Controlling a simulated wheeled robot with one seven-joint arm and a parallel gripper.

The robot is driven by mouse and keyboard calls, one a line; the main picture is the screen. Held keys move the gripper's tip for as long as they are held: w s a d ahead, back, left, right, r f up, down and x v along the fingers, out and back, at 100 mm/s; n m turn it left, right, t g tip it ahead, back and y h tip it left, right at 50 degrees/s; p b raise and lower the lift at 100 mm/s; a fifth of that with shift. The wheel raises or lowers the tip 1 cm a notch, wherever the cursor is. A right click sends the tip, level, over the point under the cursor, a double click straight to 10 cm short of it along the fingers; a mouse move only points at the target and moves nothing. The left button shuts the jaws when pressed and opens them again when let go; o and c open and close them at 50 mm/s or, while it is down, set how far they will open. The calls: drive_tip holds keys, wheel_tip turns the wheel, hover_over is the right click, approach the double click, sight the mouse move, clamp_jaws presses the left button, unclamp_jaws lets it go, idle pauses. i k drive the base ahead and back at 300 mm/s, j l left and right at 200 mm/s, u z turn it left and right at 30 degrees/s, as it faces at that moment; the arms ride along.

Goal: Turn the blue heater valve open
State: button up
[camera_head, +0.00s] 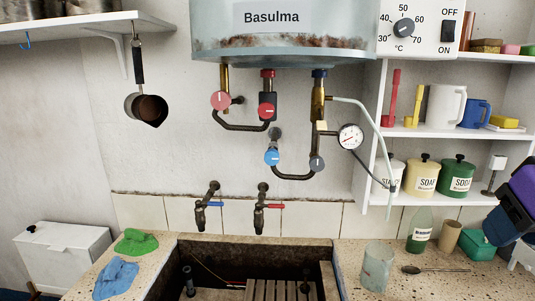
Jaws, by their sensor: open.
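The blue heater valve (272,157) is a round blue knob with a white mark, on the lower left end of a dark curved pipe under the water heater (290,45). A grey knob (317,163) sits at the pipe's right end. A pink-red knob (221,100) and a darker red knob (266,111) sit higher up. Nothing touches the blue valve. A dark and purple part of my arm shows at the right edge, well away from the valve. My gripper's fingers are not visible.
Two taps (208,205) (262,207) stand below the valves, over the stone trough (205,244). A gauge (350,136) and hose hang right of the valves. Shelves (450,133) with jars and mugs fill the right. A glass jar (377,267) stands on the right counter.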

sight(272, 156)
drive_tip(key=j, duration=1.35)
drive_tip(key=i+z, duration=0.05)
